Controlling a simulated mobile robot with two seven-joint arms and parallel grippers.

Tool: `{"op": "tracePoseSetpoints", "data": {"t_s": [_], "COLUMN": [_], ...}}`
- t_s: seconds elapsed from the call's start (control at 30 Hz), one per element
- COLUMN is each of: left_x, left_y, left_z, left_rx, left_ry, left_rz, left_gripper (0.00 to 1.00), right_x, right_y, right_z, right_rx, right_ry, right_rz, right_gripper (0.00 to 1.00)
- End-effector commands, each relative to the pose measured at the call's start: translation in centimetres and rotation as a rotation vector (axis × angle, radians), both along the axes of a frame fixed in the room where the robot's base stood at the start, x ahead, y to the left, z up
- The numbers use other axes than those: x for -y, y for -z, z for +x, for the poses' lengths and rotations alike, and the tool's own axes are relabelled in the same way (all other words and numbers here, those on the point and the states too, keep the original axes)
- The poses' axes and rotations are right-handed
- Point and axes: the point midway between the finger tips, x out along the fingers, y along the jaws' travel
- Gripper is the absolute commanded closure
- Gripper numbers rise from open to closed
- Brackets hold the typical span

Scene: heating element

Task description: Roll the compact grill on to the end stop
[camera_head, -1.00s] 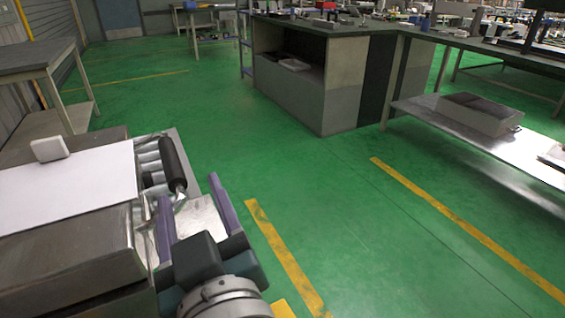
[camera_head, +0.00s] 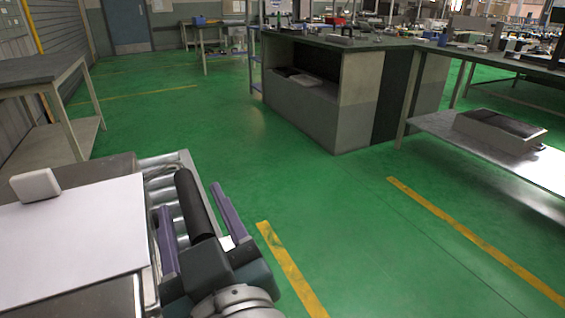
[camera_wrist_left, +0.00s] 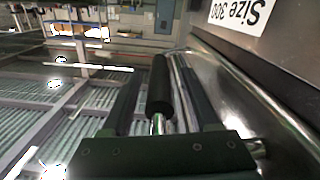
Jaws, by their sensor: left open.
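The compact grill (camera_head: 110,303) is a grey metal box at the lower left of the head view, with a pale flat sheet (camera_head: 70,235) on top. Its side shows a "Size 300" label (camera_wrist_left: 242,12) in the left wrist view. A black cylindrical handle (camera_head: 193,203) stands off its right side; it also shows in the left wrist view (camera_wrist_left: 160,85). My left gripper (camera_head: 191,200) is open, its two purple fingers on either side of the handle with gaps. My right gripper is not in view. I cannot make out the end stop.
Metal rollers (camera_head: 165,195) in a pale frame show beside the grill. A small white block (camera_head: 35,185) sits on top at left. A grey workbench (camera_head: 40,78) stands far left and a cabinet (camera_head: 300,110) ahead.

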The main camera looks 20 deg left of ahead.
Motion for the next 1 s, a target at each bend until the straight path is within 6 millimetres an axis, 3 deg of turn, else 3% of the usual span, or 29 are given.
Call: {"op": "tracePoseSetpoints", "data": {"t_s": [0.1, 0.63, 1.0], "left_x": [0.0, 0.01, 0.0], "left_y": [-0.02, -0.01, 0.0], "left_z": [0.0, 0.01, 0.01], "left_rx": [0.0, 0.001, 0.001], "left_ry": [0.0, 0.001, 0.001], "left_rz": [0.0, -0.001, -0.001], "left_gripper": [0.39, 0.99, 1.0], "right_x": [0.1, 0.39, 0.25], "right_y": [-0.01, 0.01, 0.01], "right_z": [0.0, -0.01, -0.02], "right_rx": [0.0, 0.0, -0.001], "right_ry": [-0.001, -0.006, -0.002], "right_rz": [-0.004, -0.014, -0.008], "right_gripper": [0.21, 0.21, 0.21]}}
